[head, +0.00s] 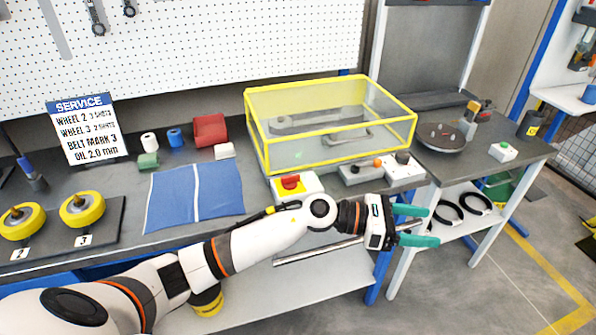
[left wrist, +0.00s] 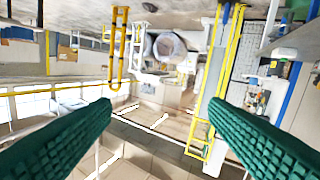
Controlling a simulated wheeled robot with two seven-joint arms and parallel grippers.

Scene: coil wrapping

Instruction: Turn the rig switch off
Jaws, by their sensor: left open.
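A red rotary switch (head: 291,182) on a yellow plate sits on a white box at the front edge of the bench, just left of a grey control box. I take it as the rig switch. My left gripper (head: 430,226) is open and empty, with green fingers apart. It is beyond the bench's front right corner, to the right of and apart from the switch. My left forearm passes just in front of the switch box. In the left wrist view the open fingers (left wrist: 160,108) have nothing between them, and I cannot make out the switch.
A clear yellow-framed guard (head: 335,115) stands behind the switch. A grey box with an orange-tipped lever (head: 362,168) and a white box with a black knob (head: 403,160) lie to its right. A blue cloth (head: 195,195) lies left. A side table (head: 470,165) stands right.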

